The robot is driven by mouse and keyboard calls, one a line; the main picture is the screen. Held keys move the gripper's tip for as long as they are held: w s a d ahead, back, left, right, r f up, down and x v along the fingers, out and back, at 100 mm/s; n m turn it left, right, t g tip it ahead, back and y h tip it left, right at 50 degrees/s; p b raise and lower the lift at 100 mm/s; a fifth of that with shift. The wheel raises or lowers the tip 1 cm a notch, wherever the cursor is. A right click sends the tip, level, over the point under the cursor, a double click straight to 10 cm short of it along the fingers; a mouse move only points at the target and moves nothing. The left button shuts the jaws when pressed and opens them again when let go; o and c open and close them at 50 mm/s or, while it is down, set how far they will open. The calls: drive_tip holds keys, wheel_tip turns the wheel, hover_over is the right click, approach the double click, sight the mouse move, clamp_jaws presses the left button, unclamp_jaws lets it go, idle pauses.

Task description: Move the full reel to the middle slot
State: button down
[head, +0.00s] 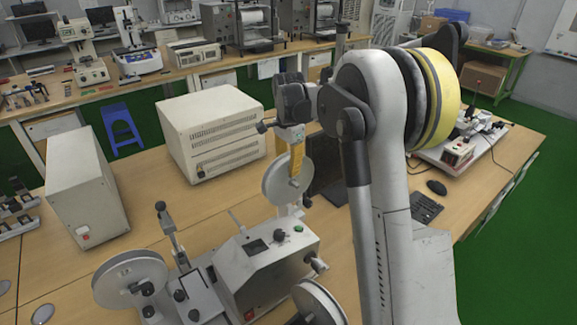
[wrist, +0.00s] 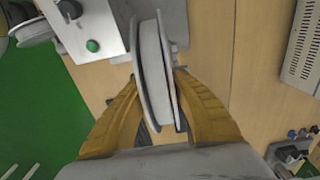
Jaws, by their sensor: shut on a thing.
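My gripper (head: 296,160) hangs over the bench with its yellow fingers pointing down. It is shut on a pale grey reel (head: 283,184), which is held upright behind the grey machine. In the wrist view the same reel (wrist: 152,75) is seen edge-on between the two yellow fingers (wrist: 160,88), beside the machine (wrist: 98,22). The machine (head: 265,262) has a dark display and a green button. Another reel (head: 128,277) is on its left side. A further reel (head: 322,302) is at the bottom edge, partly cut off. I cannot tell which slot is the middle one.
A large beige box (head: 212,130) stands behind and left of the machine, with a smaller one (head: 85,188) farther left. A dark monitor (head: 328,168), keyboard (head: 425,207) and mouse (head: 437,187) are to the right. My arm hides part of the bench.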

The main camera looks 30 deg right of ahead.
sight(288, 178)
drive_tip(key=shift+f+b, duration=1.15)
drive_tip(key=shift+f, duration=1)
